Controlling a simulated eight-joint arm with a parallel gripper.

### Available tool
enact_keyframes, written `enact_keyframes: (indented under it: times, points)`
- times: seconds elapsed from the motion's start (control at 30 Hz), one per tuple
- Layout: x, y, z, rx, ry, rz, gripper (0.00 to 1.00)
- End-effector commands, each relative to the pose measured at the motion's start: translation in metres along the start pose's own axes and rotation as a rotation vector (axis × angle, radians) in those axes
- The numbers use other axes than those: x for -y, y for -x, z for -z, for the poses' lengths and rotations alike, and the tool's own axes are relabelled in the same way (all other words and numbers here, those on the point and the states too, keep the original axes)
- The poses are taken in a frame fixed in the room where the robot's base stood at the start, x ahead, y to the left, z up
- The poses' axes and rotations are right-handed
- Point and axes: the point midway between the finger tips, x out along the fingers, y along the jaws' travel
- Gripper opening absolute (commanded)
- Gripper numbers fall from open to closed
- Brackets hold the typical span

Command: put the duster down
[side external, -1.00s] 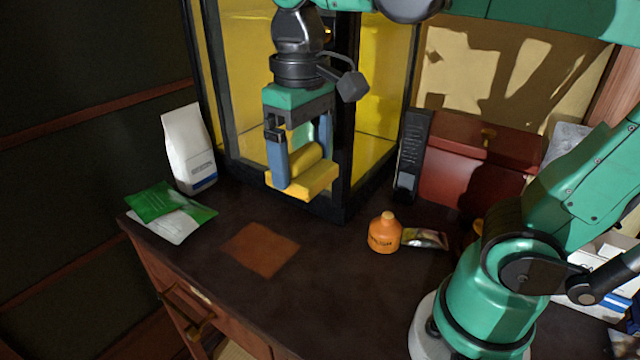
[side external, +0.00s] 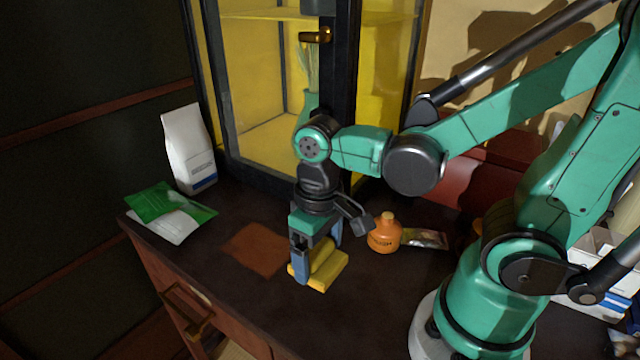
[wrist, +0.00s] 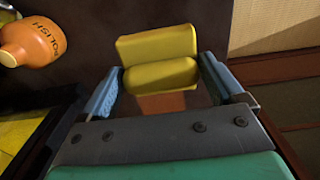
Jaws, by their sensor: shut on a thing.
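The yellow duster (side external: 325,272) is a block with a rounded grip on top. In the side external view it is low at the dark desk top, by the right corner of a brown square patch (side external: 258,249). I cannot tell whether it touches the desk. My gripper (side external: 318,262) points down and is shut on the duster, its blue fingers on either side of the grip. In the wrist view the duster (wrist: 158,62) shows between the two fingers (wrist: 160,88), with part of the brown patch (wrist: 162,103) beside it.
A white bag (side external: 189,150) and green packet (side external: 170,203) are at the left. A glass cabinet (side external: 262,120) stands behind. The desk's front edge is near.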

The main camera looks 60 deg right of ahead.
Motion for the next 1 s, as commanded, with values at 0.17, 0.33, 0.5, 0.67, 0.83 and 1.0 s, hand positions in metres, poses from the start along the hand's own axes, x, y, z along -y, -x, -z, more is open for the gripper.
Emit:
enact_keyframes:
  times: [0.17, 0.33, 0.5, 0.67, 0.83, 1.0]
  points:
    - [0.0, -0.017, 0.001, 0.0, 0.0, 0.0, 0.38]
    - [0.0, -0.023, 0.001, 0.0, 0.0, 0.0, 0.38]
    - [0.0, -0.038, 0.001, 0.0, 0.0, 0.0, 0.38]
    - [0.0, -0.052, 0.001, 0.0, 0.0, 0.0, 0.38]
    - [0.0, -0.057, 0.0, 0.0, 0.0, 0.0, 0.38]
    - [0.0, -0.057, 0.0, 0.0, 0.0, 0.0, 0.38]
